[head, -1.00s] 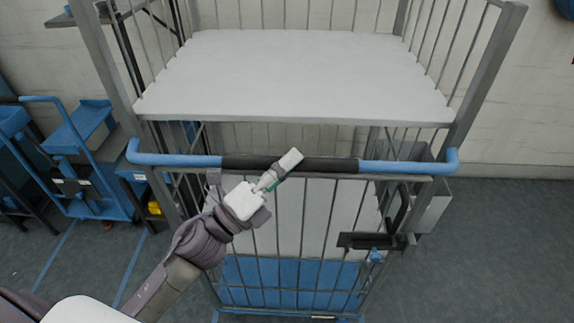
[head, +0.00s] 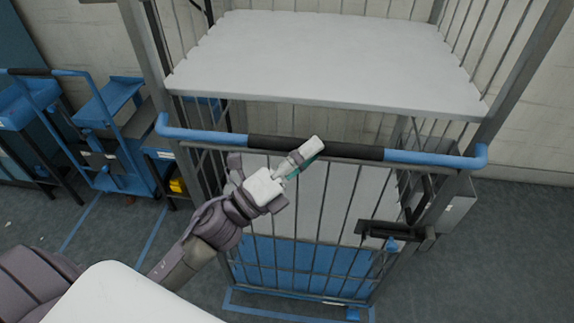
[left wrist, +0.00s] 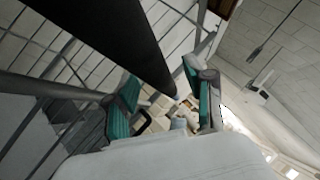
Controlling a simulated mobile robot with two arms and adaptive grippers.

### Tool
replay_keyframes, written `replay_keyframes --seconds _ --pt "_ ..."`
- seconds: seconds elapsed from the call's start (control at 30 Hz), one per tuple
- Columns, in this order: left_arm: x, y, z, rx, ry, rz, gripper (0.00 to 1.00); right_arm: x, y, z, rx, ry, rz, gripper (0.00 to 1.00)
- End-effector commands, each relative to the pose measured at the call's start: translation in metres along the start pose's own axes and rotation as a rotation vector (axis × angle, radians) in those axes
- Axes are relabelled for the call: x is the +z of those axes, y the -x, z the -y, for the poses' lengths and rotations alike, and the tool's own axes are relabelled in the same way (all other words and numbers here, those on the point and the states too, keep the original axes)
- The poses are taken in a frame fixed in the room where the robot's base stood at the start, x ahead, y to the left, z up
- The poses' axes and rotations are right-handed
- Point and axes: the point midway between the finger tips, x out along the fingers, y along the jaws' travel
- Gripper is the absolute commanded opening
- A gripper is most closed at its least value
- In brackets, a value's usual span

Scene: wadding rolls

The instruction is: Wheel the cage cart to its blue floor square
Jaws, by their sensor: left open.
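The cage cart (head: 330,60) stands upright in front of me, with grey bars, a white shelf and a blue lower deck (head: 300,262). Its push handle (head: 215,136) is blue with a black middle grip (head: 270,143). My left gripper (head: 305,158) is at this black grip, left of its middle. In the left wrist view the gripper (left wrist: 165,100) is open, and the black grip (left wrist: 105,40) runs between its fingers; contact is unclear. A blue outline (head: 290,311) shows low around the cart's front; I cannot tell whether it is floor marking or cart frame. My right gripper is out of view.
Blue trolleys (head: 105,140) stand at the left by the wall. Blue lines (head: 160,232) mark the floor there. A dark latch (head: 395,232) and a grey box (head: 450,205) sit at the cart's right. Grey floor (head: 510,250) at the right is clear.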

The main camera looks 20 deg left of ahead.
Motion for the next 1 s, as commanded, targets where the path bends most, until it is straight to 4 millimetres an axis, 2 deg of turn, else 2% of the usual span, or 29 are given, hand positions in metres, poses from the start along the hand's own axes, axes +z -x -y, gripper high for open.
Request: replay_keyframes --seconds 0.3,0.5,0.7,1.0 --pt "0.000 0.065 -0.001 0.007 0.002 0.005 0.54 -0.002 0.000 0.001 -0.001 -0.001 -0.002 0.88" --pt "0.000 0.099 0.000 0.005 0.000 0.004 0.54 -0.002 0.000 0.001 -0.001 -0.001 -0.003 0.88" --pt "0.000 0.111 0.001 0.001 -0.001 0.002 0.54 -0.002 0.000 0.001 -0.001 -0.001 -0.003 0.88" --pt "0.000 0.112 0.001 0.000 -0.001 0.002 0.54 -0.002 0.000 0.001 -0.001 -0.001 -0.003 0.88"
